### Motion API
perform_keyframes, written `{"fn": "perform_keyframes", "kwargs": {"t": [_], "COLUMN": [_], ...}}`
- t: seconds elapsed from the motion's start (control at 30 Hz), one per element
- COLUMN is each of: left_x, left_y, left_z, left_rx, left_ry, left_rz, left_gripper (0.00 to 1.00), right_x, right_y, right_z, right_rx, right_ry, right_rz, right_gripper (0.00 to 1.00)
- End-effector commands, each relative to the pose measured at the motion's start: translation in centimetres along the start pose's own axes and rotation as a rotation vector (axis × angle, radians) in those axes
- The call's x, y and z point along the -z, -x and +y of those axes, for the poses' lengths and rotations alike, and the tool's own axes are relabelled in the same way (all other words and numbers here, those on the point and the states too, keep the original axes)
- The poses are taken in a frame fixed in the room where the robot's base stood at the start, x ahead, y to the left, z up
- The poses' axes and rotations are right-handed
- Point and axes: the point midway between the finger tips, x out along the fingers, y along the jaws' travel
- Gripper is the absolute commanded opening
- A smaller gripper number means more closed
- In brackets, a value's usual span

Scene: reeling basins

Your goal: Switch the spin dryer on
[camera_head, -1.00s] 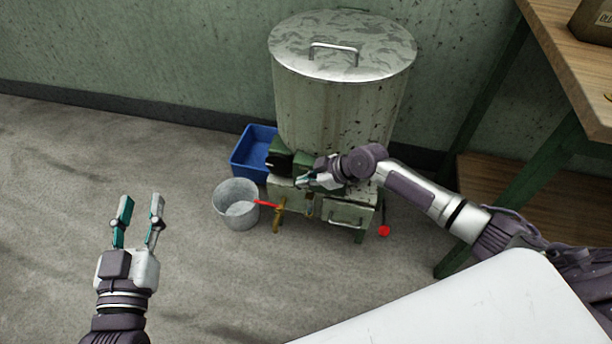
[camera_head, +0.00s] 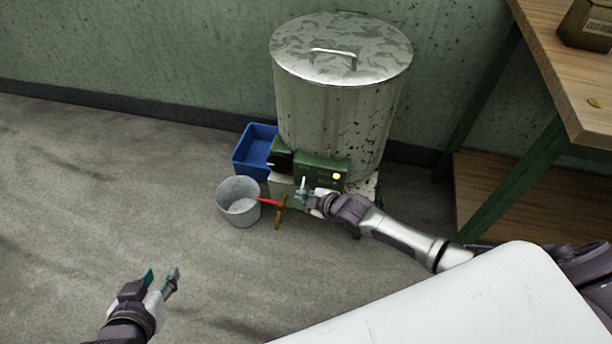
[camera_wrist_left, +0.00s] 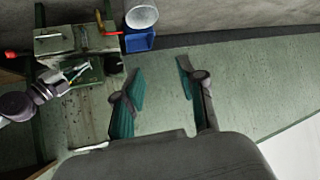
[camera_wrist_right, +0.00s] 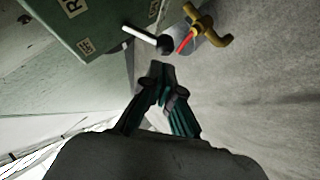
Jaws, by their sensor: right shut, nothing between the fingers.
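The spin dryer (camera_head: 335,115) is a tall speckled drum with a metal lid, at the middle back of the head view. Its green control box (camera_head: 318,168) carries a black knob and a glowing yellow lamp (camera_head: 337,176). A white lever (camera_head: 303,184) stands at the box's front; the right wrist view shows this lever (camera_wrist_right: 138,34) with a dark hub. My right gripper (camera_head: 306,195) is shut and empty, just below the lever; the right wrist view shows its closed fingertips (camera_wrist_right: 158,72) apart from the lever. My left gripper (camera_head: 160,280) is open and empty over the floor; its fingers (camera_wrist_left: 160,85) are spread.
A grey bucket (camera_head: 238,212) stands under the brass tap with red handle (camera_head: 268,202). A blue bin (camera_head: 254,160) is behind it. A wooden table (camera_head: 560,75) with a lower shelf is at right. The floor at left is clear.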

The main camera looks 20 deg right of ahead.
Motion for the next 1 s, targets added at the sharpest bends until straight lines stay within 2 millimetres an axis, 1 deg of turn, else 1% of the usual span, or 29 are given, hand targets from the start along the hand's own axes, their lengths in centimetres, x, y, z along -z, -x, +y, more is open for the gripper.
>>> {"fn": "perform_keyframes", "kwargs": {"t": [0.27,1.0], "left_x": [-0.3,-3.8], "left_y": [0.1,1.4], "left_z": [-0.1,-0.4], "left_rx": [0.001,0.009], "left_ry": [0.000,0.005], "left_rz": [-0.020,-0.203], "left_gripper": [0.40,0.40], "right_x": [0.1,0.4], "right_y": [0.1,0.5], "right_z": [0.1,0.6], "right_rx": [0.001,0.001], "right_ry": [0.000,-0.001], "right_rz": [-0.001,-0.002], "right_gripper": [0.00,0.00]}}
